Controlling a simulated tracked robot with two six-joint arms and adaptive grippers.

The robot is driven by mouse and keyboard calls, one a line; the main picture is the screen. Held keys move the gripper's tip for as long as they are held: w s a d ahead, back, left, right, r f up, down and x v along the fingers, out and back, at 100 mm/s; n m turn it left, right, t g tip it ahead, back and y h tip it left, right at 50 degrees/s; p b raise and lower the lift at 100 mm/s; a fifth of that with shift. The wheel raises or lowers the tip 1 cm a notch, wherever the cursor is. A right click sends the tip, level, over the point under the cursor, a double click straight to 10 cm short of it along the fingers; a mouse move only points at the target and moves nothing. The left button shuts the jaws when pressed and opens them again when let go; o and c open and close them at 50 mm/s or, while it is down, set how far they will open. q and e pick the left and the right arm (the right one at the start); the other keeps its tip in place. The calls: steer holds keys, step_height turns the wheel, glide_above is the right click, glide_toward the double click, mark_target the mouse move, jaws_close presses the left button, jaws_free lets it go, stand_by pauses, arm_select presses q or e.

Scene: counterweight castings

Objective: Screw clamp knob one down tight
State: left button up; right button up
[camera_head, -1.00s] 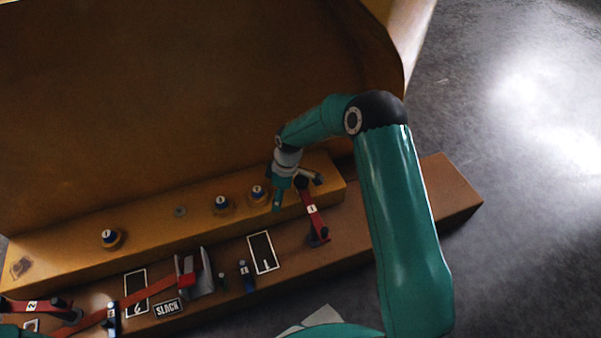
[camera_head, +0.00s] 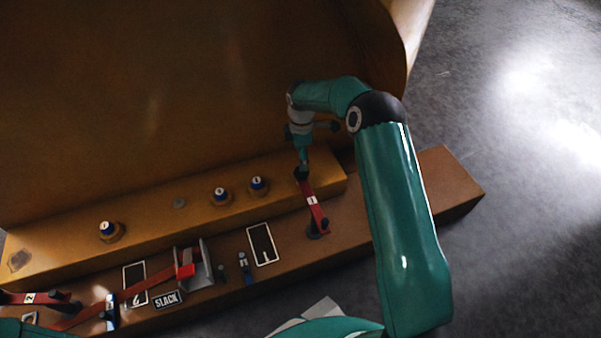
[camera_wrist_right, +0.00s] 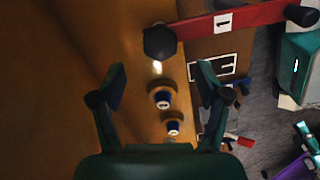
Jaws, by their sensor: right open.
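Clamp one is a red bar (camera_head: 311,203) marked 1, lying across the ledge and the brown beam at the right of the head view. A dark knob (camera_head: 301,174) sits at its upper end. In the right wrist view the black faceted knob (camera_wrist_right: 160,42) and red bar (camera_wrist_right: 255,18) show near the top. My right gripper (camera_head: 303,169) is above the knob end, and the wrist view shows its two fingers (camera_wrist_right: 163,78) spread and empty. The knob appears just beyond the fingertips; contact cannot be told. My left gripper is out of view.
Several blue-topped, numbered caps (camera_head: 220,196) stand on the ledge. A red strap (camera_head: 150,285) runs through a metal bracket (camera_head: 205,265) near the SLACK label (camera_head: 167,299). Clamp two (camera_head: 35,298) lies far left. The large brown casting (camera_head: 180,90) rises behind.

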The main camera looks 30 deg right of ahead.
mark_target(301, 173)
step_height(301, 173, down, 7)
steer(key=shift+r+b, duration=0.15)
steer(key=shift+b, duration=0.8)
steer(key=c, duration=1.2)
